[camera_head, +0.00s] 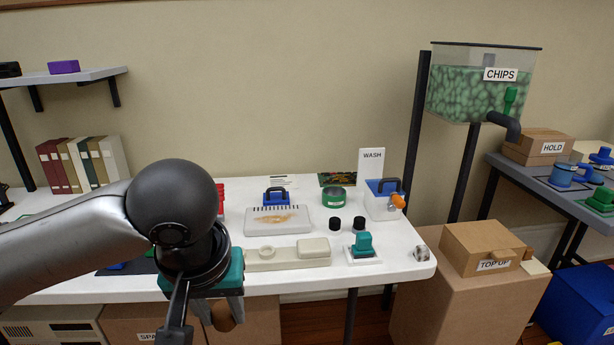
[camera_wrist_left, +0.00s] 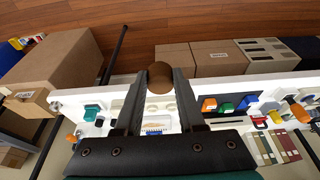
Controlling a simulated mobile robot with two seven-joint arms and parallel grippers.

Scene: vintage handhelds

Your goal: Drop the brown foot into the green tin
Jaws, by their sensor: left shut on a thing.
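The brown foot (camera_wrist_left: 160,77) is a small round brown piece between the fingertips of my left gripper (camera_wrist_left: 160,90) in the left wrist view. My left gripper (camera_head: 203,318) is shut on it and holds it in front of the table's front edge, low in the head view. Part of the brown foot (camera_head: 224,320) shows below the teal gripper body there. The green tin (camera_head: 333,198) is a short round green tin at the back middle of the white table, right of and well beyond my gripper. My right gripper is not in view.
The white table (camera_head: 400,262) carries a grey tray (camera_head: 278,220) with a brown patch, a pale long block (camera_head: 290,253), two black knobs and a teal block (camera_head: 362,244). A white-and-blue box (camera_head: 383,200) stands right of the tin. Cardboard boxes stand on the right.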

